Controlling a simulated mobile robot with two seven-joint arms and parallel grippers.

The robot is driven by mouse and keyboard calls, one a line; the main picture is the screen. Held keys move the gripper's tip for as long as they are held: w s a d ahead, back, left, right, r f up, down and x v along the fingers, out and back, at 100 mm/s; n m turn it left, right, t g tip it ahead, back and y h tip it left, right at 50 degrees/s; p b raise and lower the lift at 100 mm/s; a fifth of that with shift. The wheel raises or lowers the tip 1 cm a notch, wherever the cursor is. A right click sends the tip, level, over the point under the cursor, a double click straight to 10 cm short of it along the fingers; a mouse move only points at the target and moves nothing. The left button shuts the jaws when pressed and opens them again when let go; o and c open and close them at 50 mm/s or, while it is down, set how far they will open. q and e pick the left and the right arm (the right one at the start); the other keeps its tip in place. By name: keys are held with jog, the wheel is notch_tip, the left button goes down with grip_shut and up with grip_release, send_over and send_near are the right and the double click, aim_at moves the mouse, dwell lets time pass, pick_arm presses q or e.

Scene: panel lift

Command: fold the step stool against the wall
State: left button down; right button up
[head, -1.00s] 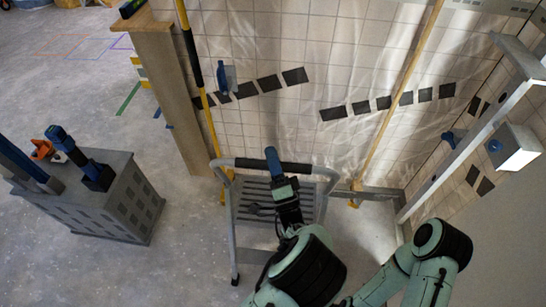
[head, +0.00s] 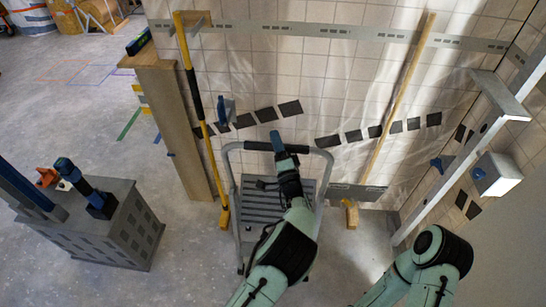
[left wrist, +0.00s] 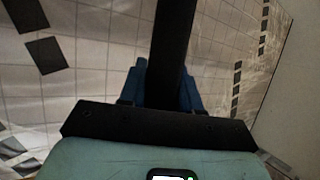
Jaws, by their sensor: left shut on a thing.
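The step stool (head: 257,208) is a grey metal frame with slatted treads and a dark-gripped top rail (head: 240,146). It stands in front of the tiled wall (head: 300,78). My left gripper (head: 278,142) is shut on the middle of the top rail. In the left wrist view, the dark rail (left wrist: 174,45) runs between the blue fingers of my left gripper (left wrist: 163,85). My left arm hides part of the treads and the lower right of the frame. I cannot tell whether the stool touches the wall. My right gripper is out of view.
A yellow-poled tool (head: 205,125) and a wooden-poled tool (head: 395,105) lean on the wall either side of the stool. A wooden post (head: 180,125) is at left. A grey box (head: 120,225) stands on the floor. A metal frame (head: 470,150) is at right.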

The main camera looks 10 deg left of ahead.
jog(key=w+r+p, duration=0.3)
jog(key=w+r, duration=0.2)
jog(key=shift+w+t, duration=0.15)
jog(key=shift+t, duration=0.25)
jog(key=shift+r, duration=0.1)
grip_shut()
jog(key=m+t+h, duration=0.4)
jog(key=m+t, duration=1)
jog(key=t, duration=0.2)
send_near(346, 200)
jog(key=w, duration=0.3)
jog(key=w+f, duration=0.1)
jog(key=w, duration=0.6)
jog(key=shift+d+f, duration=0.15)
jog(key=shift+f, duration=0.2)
pick_arm(q)
jog(key=w, duration=0.8)
jog(key=shift+w+r+m+g+h, duration=0.15)
jog(key=shift+r+m+g+h, duration=0.15)
jog(key=shift+r+m, duration=0.15)
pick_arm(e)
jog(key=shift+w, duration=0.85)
